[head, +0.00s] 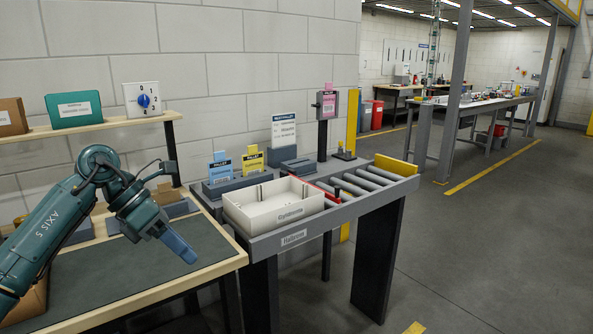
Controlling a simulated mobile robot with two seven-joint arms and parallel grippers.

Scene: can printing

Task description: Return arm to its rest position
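My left arm (45,228) comes in from the left edge and bends at a raised elbow. My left gripper (185,252) points down and to the right above the dark mat (132,265) on the workbench. Its blue-grey fingers overlap from this side, so their gap does not show. I see no object held at its tip. My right arm and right gripper are not in view.
A white tray (275,222) sits on the roller table (350,205) just right of the bench. A shelf (90,128) with a teal box (74,109) and a dial box (142,98) stands behind the arm. Open floor (470,260) lies to the right.

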